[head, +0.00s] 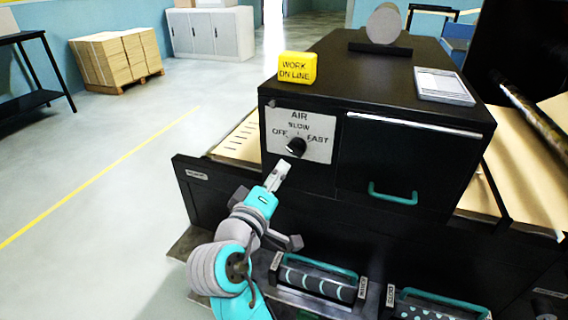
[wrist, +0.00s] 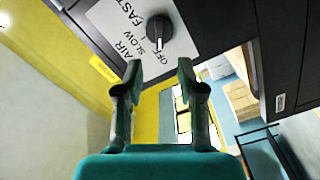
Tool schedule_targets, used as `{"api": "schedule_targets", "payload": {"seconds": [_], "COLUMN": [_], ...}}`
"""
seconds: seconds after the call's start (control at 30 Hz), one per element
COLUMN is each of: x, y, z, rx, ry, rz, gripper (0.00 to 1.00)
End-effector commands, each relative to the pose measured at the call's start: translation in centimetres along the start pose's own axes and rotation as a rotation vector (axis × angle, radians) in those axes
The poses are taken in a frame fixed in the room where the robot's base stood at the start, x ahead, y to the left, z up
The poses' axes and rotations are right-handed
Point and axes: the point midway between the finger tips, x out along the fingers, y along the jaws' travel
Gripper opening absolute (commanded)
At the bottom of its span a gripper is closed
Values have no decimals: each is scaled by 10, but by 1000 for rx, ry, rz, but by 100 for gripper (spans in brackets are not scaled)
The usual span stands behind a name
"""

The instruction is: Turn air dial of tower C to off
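The black air dial (head: 296,146) sits on a white plate (head: 318,150) marked AIR, OFF, SLOW and FAST, on the front of a black tower (head: 375,80). In the wrist view the dial (wrist: 159,29) is beyond the fingertips, and its white mark points down toward the word OFF. In the head view the mark is on the dial's left side. My gripper (head: 281,172) is just below and left of the dial, apart from it. In the wrist view my gripper (wrist: 160,70) is open, with nothing between its fingers. I cannot read a tower letter.
A yellow WORK ON LINE block (head: 297,68) stands on the tower's top left edge. A green drawer handle (head: 392,194) is right of the plate. Patterned rollers with green handles (head: 318,280) lie below.

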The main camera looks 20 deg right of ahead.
Motion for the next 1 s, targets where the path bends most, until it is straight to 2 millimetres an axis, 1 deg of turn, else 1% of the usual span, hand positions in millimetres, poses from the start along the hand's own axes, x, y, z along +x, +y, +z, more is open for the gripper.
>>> {"api": "schedule_targets", "payload": {"seconds": [0.03, 0.1, 0.27, 0.77, 0.87, 0.97, 1.0], "x": [-8, -17, -28, -29, -28, -27, -26], "y": [-1, -1, 0, -1, -7, -24, -33], "z": [0, 0, 0, 1, 6, 20, 28], "rx": [0, -1, 1, 0, -8, -24, -31], "ry": [2, 2, 1, 0, 11, 40, 59], "rz": [-2, -2, -1, -1, -9, -31, -44], "gripper": [39, 39, 39, 39, 39, 39, 39]}}
